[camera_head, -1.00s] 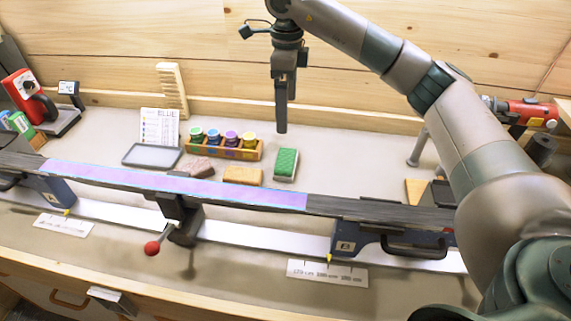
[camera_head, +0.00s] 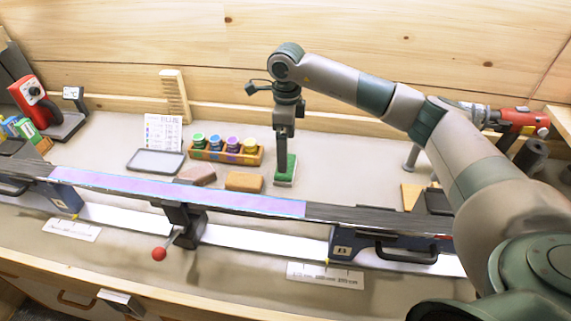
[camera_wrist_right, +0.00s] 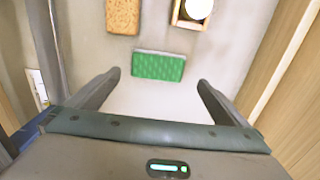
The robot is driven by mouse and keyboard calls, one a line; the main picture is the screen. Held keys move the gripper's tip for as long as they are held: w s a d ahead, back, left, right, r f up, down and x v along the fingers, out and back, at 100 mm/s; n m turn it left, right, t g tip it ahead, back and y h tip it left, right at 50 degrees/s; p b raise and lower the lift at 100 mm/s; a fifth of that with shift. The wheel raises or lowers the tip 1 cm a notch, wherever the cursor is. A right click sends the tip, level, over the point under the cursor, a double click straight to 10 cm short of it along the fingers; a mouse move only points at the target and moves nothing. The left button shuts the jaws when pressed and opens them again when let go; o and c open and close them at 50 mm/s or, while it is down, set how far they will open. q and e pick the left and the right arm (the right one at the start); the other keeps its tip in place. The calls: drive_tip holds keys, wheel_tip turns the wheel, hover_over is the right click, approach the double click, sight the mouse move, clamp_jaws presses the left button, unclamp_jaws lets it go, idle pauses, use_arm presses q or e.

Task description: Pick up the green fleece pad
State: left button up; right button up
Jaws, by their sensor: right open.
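The green fleece pad (camera_head: 287,170) lies on the bench behind the ski, at the right end of the row of blocks. It has a green top and a pale edge. My right gripper (camera_head: 281,180) is lowered over the pad and hides part of it in the head view. In the right wrist view the green pad (camera_wrist_right: 158,66) lies ahead of and between the two spread fingers of my right gripper (camera_wrist_right: 159,77). The fingers are open and empty, and I cannot tell if they touch the pad. My left gripper is not in view.
A tan block (camera_head: 244,182) and a brownish block (camera_head: 197,175) lie left of the pad. A wooden rack of wax jars (camera_head: 227,151) stands behind them. The long ski (camera_head: 180,190) runs across the front on clamps. A red tool (camera_head: 520,120) lies at the right.

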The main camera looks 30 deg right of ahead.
drive_tip(key=shift+f, duration=0.95)
drive_tip(key=shift+s+a+f+p, duration=0.1)
drive_tip(key=shift+a+f+p, duration=0.05)
drive_tip(key=shift+f+p, duration=0.8)
wheel_tip(320, 180, down, 2)
drive_tip(key=shift+a+f+p, duration=0.1)
drive_tip(key=shift+f+p, duration=0.15)
drive_tip(key=shift+p, duration=0.65)
drive_tip(key=shift+f, duration=0.4)
